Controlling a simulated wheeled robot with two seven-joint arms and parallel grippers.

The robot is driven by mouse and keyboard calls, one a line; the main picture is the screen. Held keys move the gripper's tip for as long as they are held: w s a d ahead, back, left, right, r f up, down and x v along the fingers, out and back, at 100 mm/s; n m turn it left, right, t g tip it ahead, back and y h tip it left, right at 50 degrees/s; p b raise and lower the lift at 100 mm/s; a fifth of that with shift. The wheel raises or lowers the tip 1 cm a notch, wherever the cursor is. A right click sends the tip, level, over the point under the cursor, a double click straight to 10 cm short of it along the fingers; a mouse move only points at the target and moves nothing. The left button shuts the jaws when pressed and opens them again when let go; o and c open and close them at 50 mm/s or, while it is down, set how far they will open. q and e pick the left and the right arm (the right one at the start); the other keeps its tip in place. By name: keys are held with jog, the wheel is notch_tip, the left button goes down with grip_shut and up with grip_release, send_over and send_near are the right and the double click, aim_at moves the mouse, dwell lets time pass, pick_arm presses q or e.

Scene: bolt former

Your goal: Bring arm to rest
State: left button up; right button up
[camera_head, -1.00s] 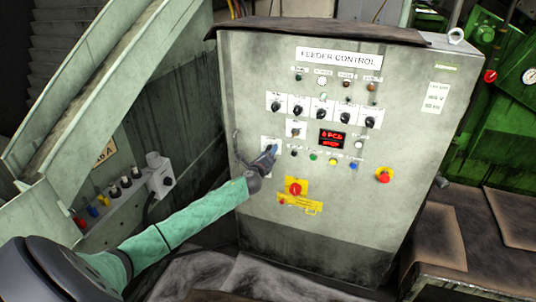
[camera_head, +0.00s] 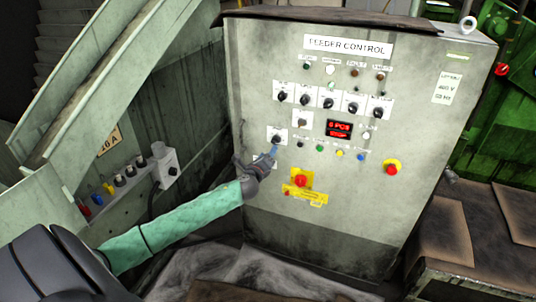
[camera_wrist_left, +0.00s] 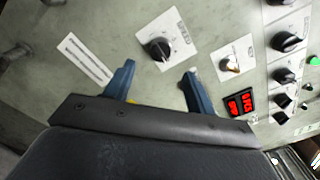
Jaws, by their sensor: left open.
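My left arm, in a green sleeve, reaches in from the lower left of the head view. Its gripper (camera_head: 268,157) is in front of the grey feeder control cabinet (camera_head: 350,215), just below a black rotary knob (camera_head: 277,140) on a white plate. In the left wrist view, the two blue fingers (camera_wrist_left: 158,85) are apart with nothing between them. The same black knob (camera_wrist_left: 158,48) shows beyond the fingertips, apart from them. A red lit display (camera_head: 339,129) is to the right of the knob. My right gripper is not in view.
Several knobs and buttons cover the panel, with a red emergency button (camera_head: 392,168) at right and a red-yellow switch (camera_head: 300,181) below. A green sloped chute (camera_head: 95,85) and a socket box (camera_head: 164,166) are at left. A brown-topped bench (camera_head: 440,225) is at right.

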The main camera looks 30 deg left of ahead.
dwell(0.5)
pick_arm(q)
jog(key=s+a+f+n+g+y, duration=0.1)
jog(key=s+a+n+g+y, duration=0.25)
jog(key=n, duration=0.75)
jog(key=s+d+f+n+g+h, duration=0.3)
jog(key=s+d+f, duration=0.6)
jog(key=s+d, duration=0.4)
jog(key=s+d+f+n+g+h, duration=0.3)
jog(key=s+d+f, duration=0.5)
jog(key=s+d, duration=0.4)
jog(key=s+d+f+n+g+h, duration=0.3)
jog(key=s+d+f+n+g, duration=0.2)
jog(key=s+d+f, duration=0.4)
jog(key=s+d+g, duration=0.1)
jog(key=s+d, duration=0.3)
jog(key=s, duration=0.4)
jog(key=shift+s+d+f, duration=0.3)
jog(key=shift+s+d, duration=0.05)
jog(key=shift+g, duration=0.25)
